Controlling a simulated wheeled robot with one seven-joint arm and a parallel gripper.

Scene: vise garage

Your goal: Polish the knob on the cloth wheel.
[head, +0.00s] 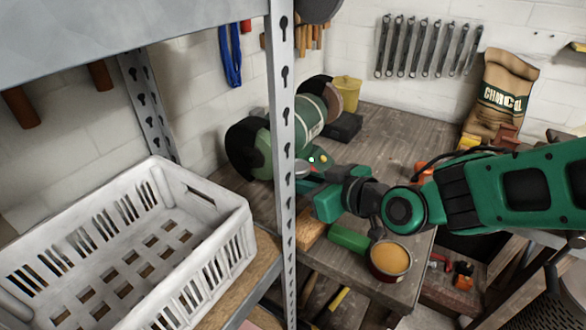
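A green bench machine (312,116) stands on the workbench against the wall, partly behind the metal shelf post. Its far end carries a brownish round wheel (333,92), which may be the cloth wheel. Its near end has a dark rounded guard (245,148). My gripper (304,168) reaches left from my green arm to just in front of the machine, beside the post. A small shiny rounded piece shows at its tip and may be the knob. The fingers are small and partly hidden, so I cannot tell whether they are open or shut on it.
The shelf post (282,130) stands close to my gripper. A white slotted crate (215,222) fills the shelf at left. A green block (349,238) and a round tin (390,258) sit at the bench's front edge. The bench's back middle is clear.

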